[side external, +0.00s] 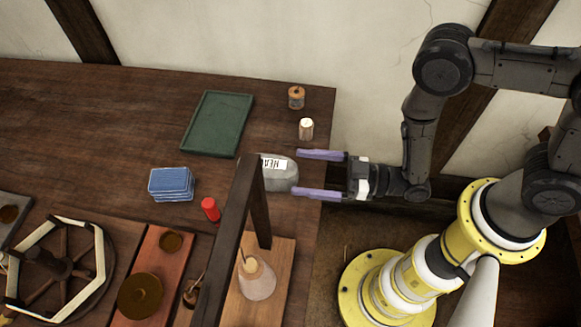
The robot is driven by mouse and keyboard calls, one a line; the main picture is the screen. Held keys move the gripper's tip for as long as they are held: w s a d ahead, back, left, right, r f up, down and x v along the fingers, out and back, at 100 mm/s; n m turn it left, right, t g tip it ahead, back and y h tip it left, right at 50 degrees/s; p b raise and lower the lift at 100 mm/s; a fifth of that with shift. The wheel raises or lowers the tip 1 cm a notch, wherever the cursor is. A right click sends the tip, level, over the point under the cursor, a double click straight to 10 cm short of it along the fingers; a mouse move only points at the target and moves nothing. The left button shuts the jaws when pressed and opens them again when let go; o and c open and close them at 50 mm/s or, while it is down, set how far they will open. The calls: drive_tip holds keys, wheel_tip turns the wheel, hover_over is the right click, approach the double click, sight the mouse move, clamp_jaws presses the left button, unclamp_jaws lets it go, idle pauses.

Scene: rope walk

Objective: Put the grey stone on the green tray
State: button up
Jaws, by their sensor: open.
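The grey stone (281,178) lies on the table near its right edge, with a white label carrying dark letters on it. A dark wooden post hides part of its left side. The green tray (216,125) lies flat and empty on the table, up and to the left of the stone. My gripper (298,174) is open, pointing left. Its two purple fingers reach over the table's edge toward the stone, one toward each side of it. I cannot tell whether they touch it.
A cream cylinder (306,129) and a small orange-brown jar (296,97) stand right of the tray. A blue stack (172,184) and a red cylinder (210,209) are left of the stone. A dark wooden frame (232,240) rises in front. A spoked wheel (58,265) lies lower left.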

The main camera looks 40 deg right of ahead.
sight(267, 168)
drive_tip(key=shift+s+d, duration=0.25)
drive_tip(key=shift+f, duration=0.15)
drive_tip(key=shift+s+d+f+g+h, duration=0.2)
drive_tip(key=shift+s+d+g+h, duration=0.1)
drive_tip(key=shift+s+h, duration=0.15)
drive_tip(key=shift+s+d+f+g+h, duration=0.2)
drive_tip(key=shift+s+d+h, duration=0.05)
drive_tip(key=shift+s+h, duration=0.15)
wheel_tip(267, 168, up, 4)
drive_tip(key=s+d, duration=0.1)
drive_tip(key=d, duration=0.1)
drive_tip(key=shift+m+h, duration=0.3)
drive_tip(key=shift+h, duration=0.05)
drive_tip(key=x, duration=1.3)
drive_tip(key=shift+a, duration=0.5)
drive_tip(key=shift+c, duration=0.2)
